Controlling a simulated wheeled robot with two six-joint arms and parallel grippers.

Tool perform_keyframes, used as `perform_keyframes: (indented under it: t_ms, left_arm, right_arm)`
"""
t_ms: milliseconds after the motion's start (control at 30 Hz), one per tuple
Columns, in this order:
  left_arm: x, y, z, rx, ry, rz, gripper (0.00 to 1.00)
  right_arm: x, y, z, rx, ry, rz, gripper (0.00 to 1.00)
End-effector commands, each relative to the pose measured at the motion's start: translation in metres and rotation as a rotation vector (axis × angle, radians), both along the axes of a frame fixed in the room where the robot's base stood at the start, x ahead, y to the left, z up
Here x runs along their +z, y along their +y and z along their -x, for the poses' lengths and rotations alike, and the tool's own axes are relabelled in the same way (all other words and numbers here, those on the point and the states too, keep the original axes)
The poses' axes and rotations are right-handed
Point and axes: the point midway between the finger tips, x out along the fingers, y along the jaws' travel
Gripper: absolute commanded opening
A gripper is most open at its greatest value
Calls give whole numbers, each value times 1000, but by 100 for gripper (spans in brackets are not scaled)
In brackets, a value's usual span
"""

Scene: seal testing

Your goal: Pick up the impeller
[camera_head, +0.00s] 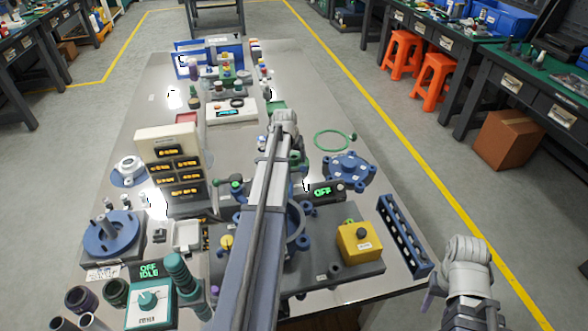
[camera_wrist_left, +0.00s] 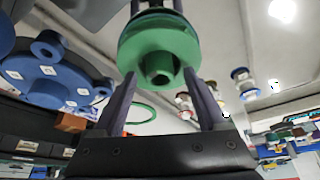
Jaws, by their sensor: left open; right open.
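A green, round, stepped part with a central bore, which looks like the impeller (camera_wrist_left: 158,45), shows in the left wrist view. It lies between the two dark fingers of my left gripper (camera_wrist_left: 158,78), which is open. In the head view a bit of green (camera_head: 295,158) shows beside my left wrist, which hides most of that spot. My right gripper (camera_head: 458,302) is at the lower right, off the table's right edge, open and apart from the objects.
A blue lobed flange (camera_head: 348,168) and a green ring (camera_head: 330,141) lie right of my left arm. A yellow box (camera_head: 360,243) and blue rack (camera_head: 404,235) stand at the front right. A display tower (camera_head: 170,165) and blue round base (camera_head: 112,233) stand left.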

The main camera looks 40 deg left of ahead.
Motion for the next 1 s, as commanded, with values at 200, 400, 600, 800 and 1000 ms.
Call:
perform_keyframes:
  t_ms: [200, 400, 600, 800, 1000]
  left_arm:
    - [1, 0, 0, 0, 0, 0, 71]
    - [1, 0, 0, 0, 0, 0, 48]
    - [1, 0, 0, 0, 0, 0, 26]
    - [1, 0, 0, 0, 0, 0, 3]
    - [1, 0, 0, 0, 0, 0, 0]
  right_arm:
    - [1, 0, 0, 0, 0, 0, 50]
    - [1, 0, 0, 0, 0, 0, 50]
    - [1, 0, 0, 0, 0, 0, 50]
    - [1, 0, 0, 0, 0, 0, 50]
    - [1, 0, 0, 0, 0, 0, 50]
